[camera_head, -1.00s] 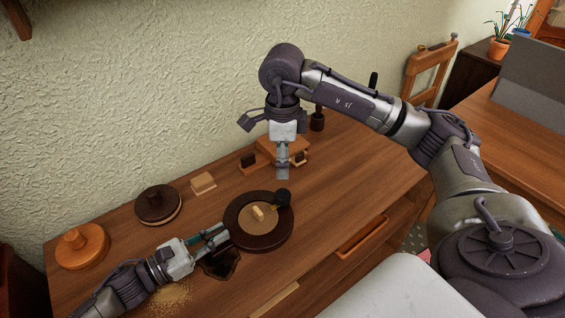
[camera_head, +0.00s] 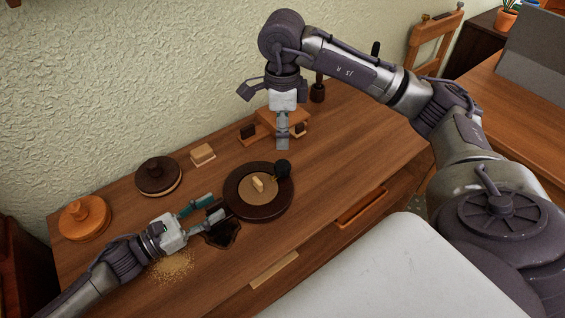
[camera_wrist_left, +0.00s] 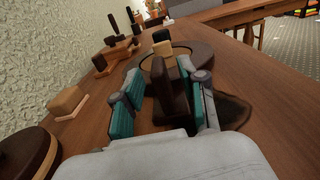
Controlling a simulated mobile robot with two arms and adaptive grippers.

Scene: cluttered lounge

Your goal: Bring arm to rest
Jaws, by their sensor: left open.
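My left gripper (camera_head: 213,208) comes in from the left, low over the wooden cabinet top, with its two teal-padded fingers spread and nothing gripped. The left wrist view also shows the open fingers (camera_wrist_left: 160,103). A dark upright wooden piece shows between them there; I cannot tell its depth. In the head view the fingertips are beside the left edge of a dark round wooden piece (camera_head: 240,208) with a pale centre. My right gripper (camera_head: 283,135) points down above the cabinet top, from an arm reaching in from the right. Its finger gap is not clear.
An orange-brown lidded round (camera_head: 85,220), a dark round (camera_head: 158,178) and a small pale block (camera_head: 203,153) stand along the wall. A wooden stand (camera_head: 275,123) is behind my right gripper. A dark spill (camera_head: 222,235) and pale crumbs (camera_head: 172,265) lie near my left gripper.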

